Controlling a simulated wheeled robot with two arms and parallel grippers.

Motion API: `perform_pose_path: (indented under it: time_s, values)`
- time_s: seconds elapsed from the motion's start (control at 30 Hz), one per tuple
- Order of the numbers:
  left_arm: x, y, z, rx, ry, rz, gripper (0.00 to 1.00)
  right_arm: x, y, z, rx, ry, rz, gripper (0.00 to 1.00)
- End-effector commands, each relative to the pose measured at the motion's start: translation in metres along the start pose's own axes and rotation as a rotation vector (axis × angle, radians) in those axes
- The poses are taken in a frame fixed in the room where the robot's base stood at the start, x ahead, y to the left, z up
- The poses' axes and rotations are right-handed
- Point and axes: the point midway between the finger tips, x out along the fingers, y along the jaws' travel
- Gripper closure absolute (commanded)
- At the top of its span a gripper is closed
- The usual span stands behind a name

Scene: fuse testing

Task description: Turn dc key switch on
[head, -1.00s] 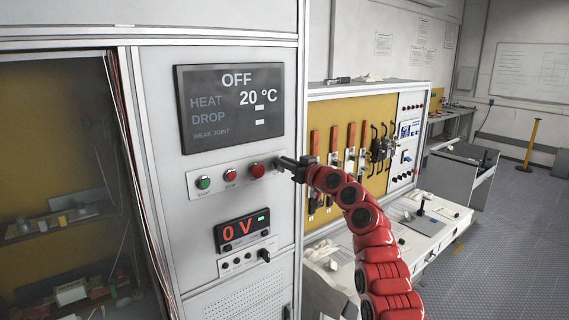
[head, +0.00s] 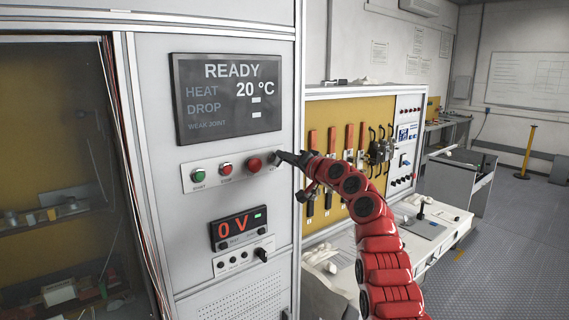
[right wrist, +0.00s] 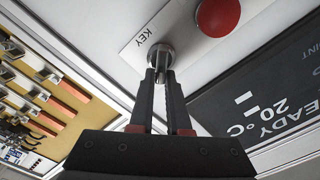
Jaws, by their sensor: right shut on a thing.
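The key switch (right wrist: 161,54) is a small round metal part on a white strip, beside the printed word KEY in the right wrist view. In the head view it sits at the right end of the button strip (head: 211,177), mostly covered by my fingers. My right gripper (head: 281,156) is shut on it; the dark fingers (right wrist: 160,76) meet at the metal knob in the right wrist view. The display (head: 229,98) above reads READY, HEAT 20 °C. My left gripper is not in view.
Green (head: 199,175), small red (head: 226,169) and larger red (head: 254,164) buttons lie left of the key. Below is a meter (head: 238,229) reading 0 V. A yellow board (head: 337,115) with switches stands to the right, behind my arm.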

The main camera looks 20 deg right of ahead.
Motion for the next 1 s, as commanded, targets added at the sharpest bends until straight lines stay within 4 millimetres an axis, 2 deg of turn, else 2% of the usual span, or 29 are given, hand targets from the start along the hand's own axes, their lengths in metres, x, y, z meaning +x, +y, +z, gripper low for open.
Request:
perform_pose_path:
  time_s: [0.1,0.4,0.97,1.0]
  values:
    - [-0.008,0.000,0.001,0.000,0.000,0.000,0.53,0.000,0.004,0.001,0.077,0.002,0.001,1.00]
    - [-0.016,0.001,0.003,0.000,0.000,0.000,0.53,0.000,0.006,0.001,0.206,0.000,0.002,1.00]
    - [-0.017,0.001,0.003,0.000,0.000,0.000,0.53,0.000,0.006,0.000,0.240,0.001,0.002,1.00]
    - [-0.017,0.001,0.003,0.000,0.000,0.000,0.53,0.000,0.006,0.001,0.240,0.001,0.002,0.83]
